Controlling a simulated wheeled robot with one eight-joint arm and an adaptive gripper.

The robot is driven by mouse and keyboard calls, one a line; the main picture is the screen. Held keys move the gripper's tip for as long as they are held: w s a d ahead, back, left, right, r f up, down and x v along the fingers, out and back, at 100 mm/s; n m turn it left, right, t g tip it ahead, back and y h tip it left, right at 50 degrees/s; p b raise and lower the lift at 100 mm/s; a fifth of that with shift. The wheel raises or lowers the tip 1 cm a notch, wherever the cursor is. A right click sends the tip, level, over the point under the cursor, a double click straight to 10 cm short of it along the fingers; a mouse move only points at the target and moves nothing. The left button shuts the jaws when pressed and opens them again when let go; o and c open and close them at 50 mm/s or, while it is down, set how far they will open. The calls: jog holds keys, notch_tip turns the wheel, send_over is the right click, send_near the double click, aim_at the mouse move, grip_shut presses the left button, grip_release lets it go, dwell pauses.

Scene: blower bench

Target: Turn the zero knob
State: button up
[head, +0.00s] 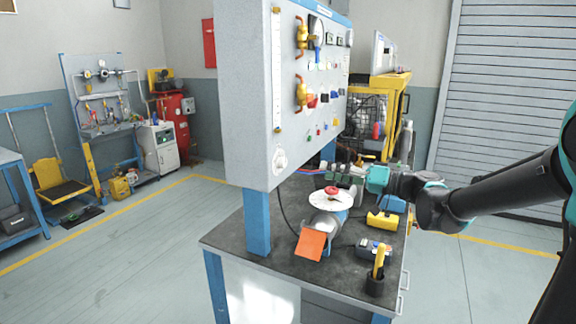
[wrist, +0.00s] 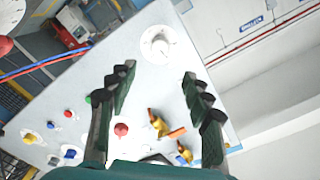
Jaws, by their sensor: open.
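A round white dial with a small raised centre, which I take to be the zero knob (wrist: 158,45), is on the grey panel (wrist: 140,85). In the wrist view it lies ahead of my gripper (wrist: 159,73), roughly between the fingertips and apart from them. The dial also shows low on the panel face in the head view (head: 280,158). Its label is too small to read. My gripper (head: 328,172) is open and empty, in front of the panel's lower part above the bench. Its dark stepped fingers are spread wide.
The panel also carries a red knob (wrist: 121,130), brass valves (head: 302,95) and several coloured buttons. On the bench (head: 255,272) below stand a white disc with a red top (head: 331,191), an orange plate (head: 311,244) and a yellow block (head: 382,221). The floor at left is open.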

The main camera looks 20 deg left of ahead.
aim_at(285, 164)
jog(key=a, duration=0.9)
jog(key=w+a, duration=0.1)
jog(key=a, duration=0.3)
jog(key=shift+a, duration=0.15)
jog(key=shift+c, duration=0.3)
grip_shut()
